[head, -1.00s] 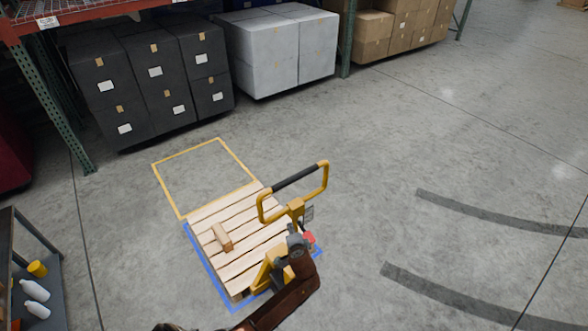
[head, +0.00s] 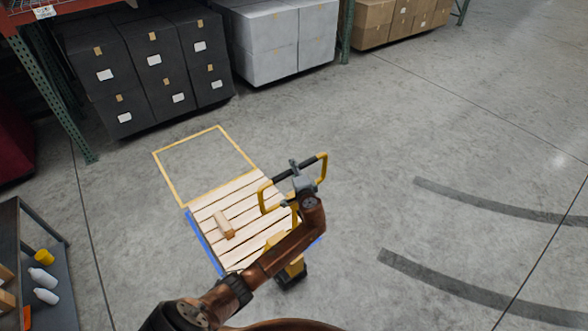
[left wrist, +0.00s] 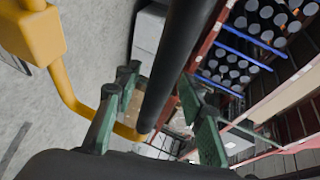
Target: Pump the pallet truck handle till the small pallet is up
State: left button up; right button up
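The yellow pallet truck handle (head: 322,174) stands up as a loop with a black grip bar; it also shows in the left wrist view (left wrist: 172,70). My left gripper (head: 294,164) is at this bar in the head view. In the left wrist view the gripper (left wrist: 160,82) has its green fingers apart, one on each side of the bar, with gaps visible. The small wooden pallet (head: 236,194) lies behind the handle, partly hidden by my arm. I cannot tell its height off the floor. My right gripper is not in view.
A wooden block (head: 223,224) lies on the pallet. Blue floor tape (head: 203,241) edges it, and an empty yellow-taped square (head: 158,165) is behind. Black (head: 120,75) and grey (head: 275,45) stacks stand at the back. A shelf cart (head: 20,235) is at left. The right floor is clear.

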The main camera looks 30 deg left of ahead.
pick_arm(q)
jog(key=shift+w+a, duration=0.15)
grip_shut()
dwell(0.4)
jog(key=shift+f, duration=0.1)
